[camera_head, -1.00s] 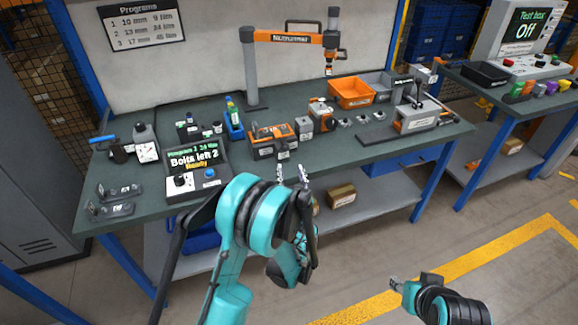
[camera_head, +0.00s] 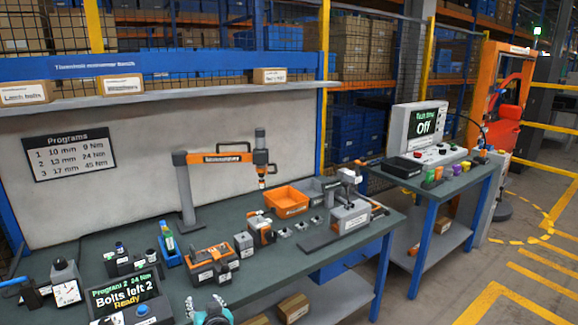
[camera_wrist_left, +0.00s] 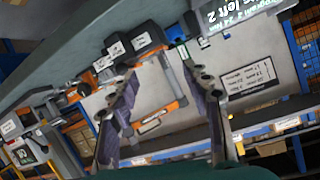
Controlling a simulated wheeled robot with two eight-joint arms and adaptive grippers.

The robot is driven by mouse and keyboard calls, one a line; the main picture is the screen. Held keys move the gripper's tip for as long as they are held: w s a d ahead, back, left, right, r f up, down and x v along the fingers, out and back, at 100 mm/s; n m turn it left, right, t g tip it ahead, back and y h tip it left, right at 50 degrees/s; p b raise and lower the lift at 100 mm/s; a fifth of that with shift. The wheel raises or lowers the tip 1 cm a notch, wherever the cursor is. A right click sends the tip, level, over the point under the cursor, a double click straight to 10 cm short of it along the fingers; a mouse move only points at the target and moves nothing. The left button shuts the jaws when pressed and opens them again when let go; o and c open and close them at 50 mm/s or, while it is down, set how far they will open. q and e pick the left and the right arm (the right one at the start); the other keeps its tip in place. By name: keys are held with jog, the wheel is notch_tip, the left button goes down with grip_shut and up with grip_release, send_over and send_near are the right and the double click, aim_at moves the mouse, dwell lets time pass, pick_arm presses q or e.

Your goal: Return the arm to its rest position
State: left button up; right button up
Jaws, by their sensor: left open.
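My right arm and gripper are not in view.
A second bench with a test box (camera_head: 425,130) stands to the right. The right floor has open room.

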pick_arm(q)
jog(key=s+d+m+g+h, duration=0.1)
jog(key=s+d+g+h, duration=0.1)
jog(key=s, duration=1)
jog(key=s+d+f+m+g+h, duration=0.1)
jog(key=s+d+m+g+h, duration=0.1)
jog(key=s, duration=1)
jog(key=d+h, duration=0.1)
jog(key=h, duration=0.1)
jog(key=shift+s+d+f+g+h, duration=0.3)
jog(key=shift+d+g, duration=0.05)
jog(key=shift+g, duration=0.05)
